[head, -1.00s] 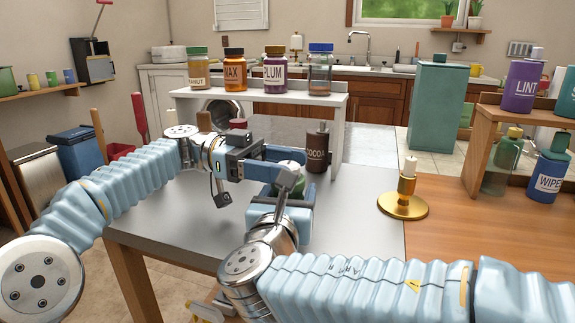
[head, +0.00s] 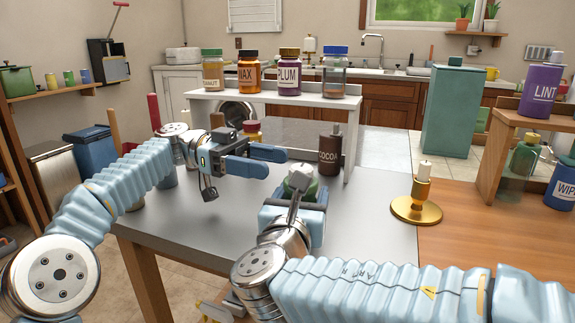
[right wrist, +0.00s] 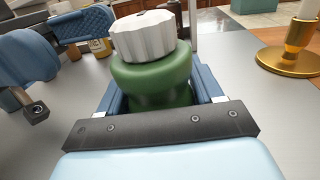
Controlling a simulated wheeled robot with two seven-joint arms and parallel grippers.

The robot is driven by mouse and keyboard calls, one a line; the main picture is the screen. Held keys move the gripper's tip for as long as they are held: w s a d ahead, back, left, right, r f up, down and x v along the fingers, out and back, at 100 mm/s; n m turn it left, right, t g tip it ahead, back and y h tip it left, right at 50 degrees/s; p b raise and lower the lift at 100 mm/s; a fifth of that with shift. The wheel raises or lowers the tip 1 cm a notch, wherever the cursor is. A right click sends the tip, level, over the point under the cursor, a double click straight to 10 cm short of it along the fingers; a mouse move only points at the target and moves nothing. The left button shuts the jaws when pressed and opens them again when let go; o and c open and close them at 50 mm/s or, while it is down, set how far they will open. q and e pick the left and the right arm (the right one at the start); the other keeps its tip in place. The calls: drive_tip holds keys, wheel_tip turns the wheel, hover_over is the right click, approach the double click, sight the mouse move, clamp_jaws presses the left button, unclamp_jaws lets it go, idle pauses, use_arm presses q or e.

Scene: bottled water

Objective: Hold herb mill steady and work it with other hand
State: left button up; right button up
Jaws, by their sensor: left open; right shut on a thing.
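The herb mill has a green body (right wrist: 152,80) and a white ribbed cap (right wrist: 148,36). It also shows in the head view (head: 301,178), upright near the middle of the grey table, partly hidden by my right arm. My right gripper (head: 296,203) is shut on the green body from the near side, with a blue finger on each side of it in the right wrist view. My left gripper (head: 274,160) is open and empty, left of the cap and apart from it. Its blue fingers point right, toward the cap.
A dark cocoa bottle (head: 330,152) stands just behind the mill. A white shelf (head: 268,98) behind carries several jars. A brass candle holder (head: 417,205) stands to the right, near a wooden stand (head: 497,155). The table's left front is clear.

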sight(301, 167)
use_arm(q)
drive_tip(key=x, duration=0.7)
drive_tip(key=shift+s+d, duration=0.1)
drive_tip(key=c, duration=1)
